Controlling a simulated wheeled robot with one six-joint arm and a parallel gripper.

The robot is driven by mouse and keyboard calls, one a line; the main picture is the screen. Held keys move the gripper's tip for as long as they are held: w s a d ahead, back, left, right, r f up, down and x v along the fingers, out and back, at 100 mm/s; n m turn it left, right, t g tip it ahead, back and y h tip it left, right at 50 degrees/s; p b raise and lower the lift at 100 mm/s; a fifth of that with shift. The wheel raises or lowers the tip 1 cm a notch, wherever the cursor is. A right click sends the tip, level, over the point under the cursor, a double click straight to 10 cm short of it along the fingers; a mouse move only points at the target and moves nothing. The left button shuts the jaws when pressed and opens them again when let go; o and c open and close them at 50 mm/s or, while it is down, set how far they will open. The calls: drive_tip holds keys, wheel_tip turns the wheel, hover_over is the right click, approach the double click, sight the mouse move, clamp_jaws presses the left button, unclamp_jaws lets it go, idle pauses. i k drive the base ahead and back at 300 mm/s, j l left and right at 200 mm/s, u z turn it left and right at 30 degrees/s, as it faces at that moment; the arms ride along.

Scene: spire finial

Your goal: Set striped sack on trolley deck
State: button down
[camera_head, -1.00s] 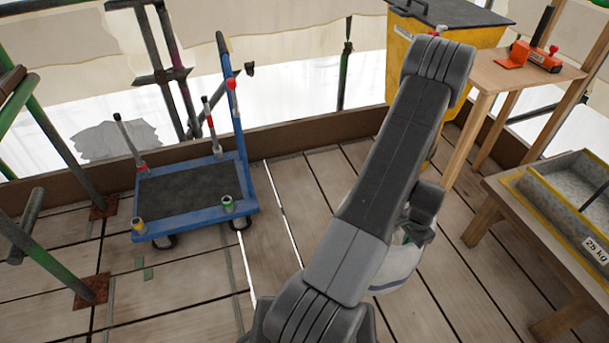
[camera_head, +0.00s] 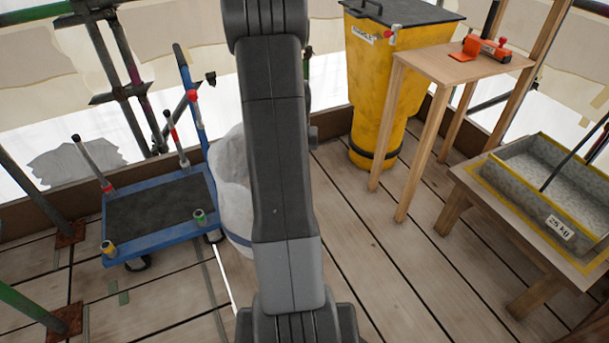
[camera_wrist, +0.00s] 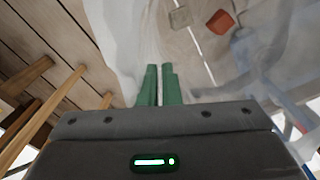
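A white sack (camera_head: 232,190) shows in the head view, partly hidden behind my arm, just right of the trolley. The fingertips are hidden from the head view. I cannot tell how high the sack hangs above the floor.
A yellow bin (camera_head: 385,95), a wooden stand (camera_head: 440,63) and a tray bench (camera_head: 470,185) stand to the right. Plank floor (camera_head: 370,240) between is clear.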

sight(156, 207)
drive_tip(key=i+j+u, duration=0.1)
drive_tip(key=u, duration=0.55)
drive_tip(key=i+j+u, duration=0.3)
drive_tip(key=i+j, duration=0.15)
drive_tip(key=i+j+u, duration=0.3)
drive_tip(key=i, duration=0.3)
drive_tip(key=i+j, duration=0.15)
drive_tip(key=i, duration=0.3)
